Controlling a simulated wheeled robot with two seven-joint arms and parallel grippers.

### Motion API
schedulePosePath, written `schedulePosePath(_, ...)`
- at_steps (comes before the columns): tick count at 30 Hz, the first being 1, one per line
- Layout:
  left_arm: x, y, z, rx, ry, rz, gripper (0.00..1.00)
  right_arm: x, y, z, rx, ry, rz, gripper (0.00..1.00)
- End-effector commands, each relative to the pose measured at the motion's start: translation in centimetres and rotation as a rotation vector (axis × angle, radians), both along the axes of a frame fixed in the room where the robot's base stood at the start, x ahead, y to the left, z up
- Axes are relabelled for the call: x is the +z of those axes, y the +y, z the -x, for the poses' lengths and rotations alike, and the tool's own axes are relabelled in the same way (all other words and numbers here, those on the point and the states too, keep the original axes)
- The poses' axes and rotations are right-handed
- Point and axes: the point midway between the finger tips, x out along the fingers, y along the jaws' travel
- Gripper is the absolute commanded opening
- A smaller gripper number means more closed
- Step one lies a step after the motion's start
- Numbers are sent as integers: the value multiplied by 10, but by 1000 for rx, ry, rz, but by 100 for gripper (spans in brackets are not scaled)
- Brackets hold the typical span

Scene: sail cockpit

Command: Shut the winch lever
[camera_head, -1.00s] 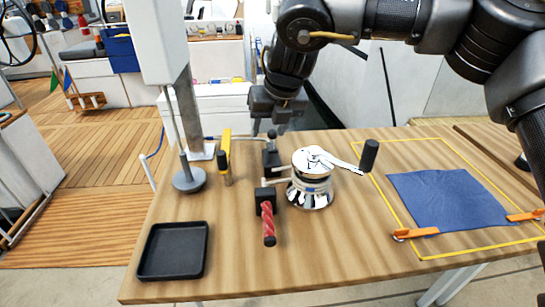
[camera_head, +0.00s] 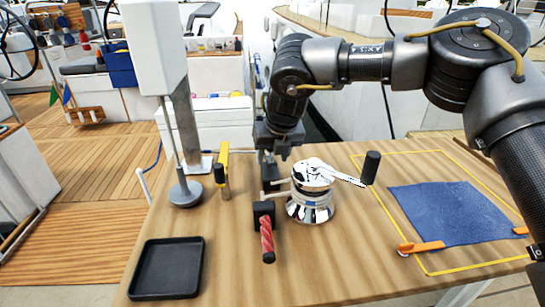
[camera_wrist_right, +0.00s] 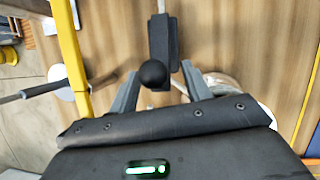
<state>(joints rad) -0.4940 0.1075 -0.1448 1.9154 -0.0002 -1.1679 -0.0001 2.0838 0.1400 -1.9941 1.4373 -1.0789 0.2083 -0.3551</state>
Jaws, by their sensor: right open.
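The chrome winch (camera_head: 311,205) stands on the wooden bench, with a crank arm on top ending in a black grip (camera_head: 371,168) to the right. Left of it, a black block (camera_head: 264,209) has a red twisted piece (camera_head: 267,237) pointing to the front. A black ball knob (camera_wrist_right: 152,73) shows in the right wrist view, between the parted fingers of my right gripper (camera_wrist_right: 160,85). In the head view my right gripper (camera_head: 272,158) points down just behind and left of the winch, hiding the knob. It is open; contact with the knob cannot be told. My left gripper is not seen.
A black tray (camera_head: 168,268) lies at the front left. A yellow upright piece (camera_head: 223,168) and a grey post with round foot (camera_head: 185,193) stand left of the gripper. A blue cloth (camera_head: 450,212) with orange straps lies right, inside a yellow outline. The front middle is clear.

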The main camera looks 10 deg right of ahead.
Motion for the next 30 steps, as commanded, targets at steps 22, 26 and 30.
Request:
schedulePosePath(22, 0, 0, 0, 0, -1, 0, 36, -9, 1, -4, -1, 0, 1, 8)
schedulePosePath(26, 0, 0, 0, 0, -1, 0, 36, -9, 1, -4, 0, 0, 1, 0)
schedulePosePath(30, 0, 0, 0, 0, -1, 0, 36, -14, 1, -2, 0, 2, 0, 0)
